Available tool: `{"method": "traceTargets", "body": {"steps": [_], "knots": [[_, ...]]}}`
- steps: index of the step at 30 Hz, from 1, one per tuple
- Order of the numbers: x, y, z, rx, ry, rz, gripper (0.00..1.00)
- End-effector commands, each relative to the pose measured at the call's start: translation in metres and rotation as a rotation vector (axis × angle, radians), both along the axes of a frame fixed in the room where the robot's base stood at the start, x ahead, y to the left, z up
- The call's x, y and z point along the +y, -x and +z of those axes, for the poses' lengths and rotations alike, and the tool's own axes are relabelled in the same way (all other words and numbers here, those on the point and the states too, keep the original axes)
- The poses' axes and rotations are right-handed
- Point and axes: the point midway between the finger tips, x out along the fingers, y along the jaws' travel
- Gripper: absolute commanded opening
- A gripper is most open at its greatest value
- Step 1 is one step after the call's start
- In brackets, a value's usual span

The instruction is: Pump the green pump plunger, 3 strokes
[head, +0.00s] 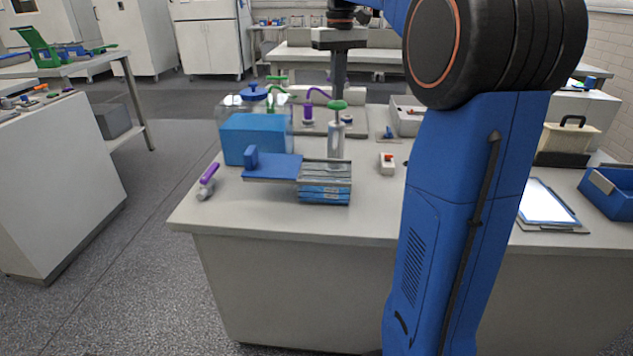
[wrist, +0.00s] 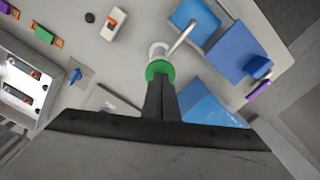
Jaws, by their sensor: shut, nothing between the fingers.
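My gripper (head: 339,94) points straight down above the plunger. Its dark fingers (wrist: 160,84) are shut with nothing between them. The fingertips are at or very near the top of the plunger; I cannot tell whether they touch it.
A blue-filled clear tank (head: 252,138) stands left of the pump. A small white box with a red top (head: 387,163) is to the right. The bench front (head: 290,222) is clear.

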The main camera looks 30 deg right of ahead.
Motion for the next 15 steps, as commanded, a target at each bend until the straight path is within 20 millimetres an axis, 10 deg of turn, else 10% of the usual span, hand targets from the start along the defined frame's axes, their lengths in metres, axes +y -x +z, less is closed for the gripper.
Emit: {"method": "traceTargets", "body": {"steps": [15], "knots": [[0.0,0.0,-0.015,0.001,0.0,0.0,0.0]]}}
